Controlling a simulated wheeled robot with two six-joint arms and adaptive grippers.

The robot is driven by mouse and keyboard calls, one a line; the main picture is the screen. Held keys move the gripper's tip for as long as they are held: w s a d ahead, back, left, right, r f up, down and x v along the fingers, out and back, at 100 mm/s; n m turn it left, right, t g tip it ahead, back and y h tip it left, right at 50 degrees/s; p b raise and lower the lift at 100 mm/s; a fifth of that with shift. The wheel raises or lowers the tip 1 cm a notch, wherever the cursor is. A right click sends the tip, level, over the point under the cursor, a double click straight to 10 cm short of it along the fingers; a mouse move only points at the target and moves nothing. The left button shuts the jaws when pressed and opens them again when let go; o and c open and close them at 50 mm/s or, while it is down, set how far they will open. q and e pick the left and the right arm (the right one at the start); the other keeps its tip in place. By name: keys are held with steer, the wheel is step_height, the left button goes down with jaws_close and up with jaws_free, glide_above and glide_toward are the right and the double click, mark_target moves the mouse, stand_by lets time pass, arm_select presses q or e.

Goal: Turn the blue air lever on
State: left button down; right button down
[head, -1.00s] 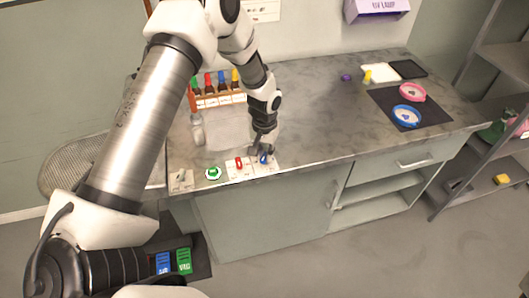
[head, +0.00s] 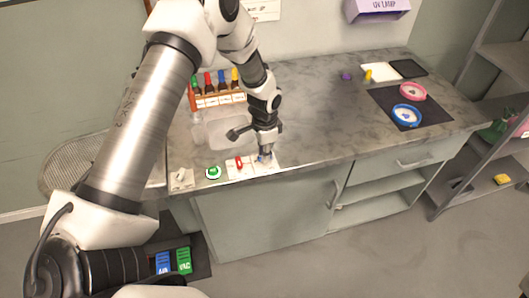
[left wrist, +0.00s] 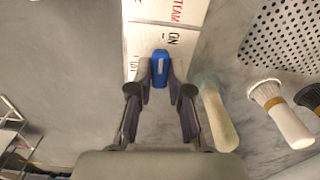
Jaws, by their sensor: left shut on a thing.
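The blue air lever (head: 261,157) sits on a white labelled plate near the front edge of the counter. It also shows in the left wrist view (left wrist: 160,70), upright in the picture between the fingertips, with "ON" printed to its right. My left gripper (head: 264,151) reaches down from above and is shut on the blue lever (left wrist: 160,84). A red lever (head: 239,163) on a similar white plate is just left of it. The gripper partly hides the blue lever in the head view. My right gripper is not in view.
A wooden rack (head: 219,99) with several colour-topped bottles stands behind. A dark mat (head: 388,103) is at the right. The counter between is clear.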

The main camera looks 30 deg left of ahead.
arm_select(q)
steer(key=shift+m, duration=0.5)
steer(key=c, duration=1.1)
jaws_free()
step_height(320, 180, up, 12)
steer(key=shift+f, duration=0.1)
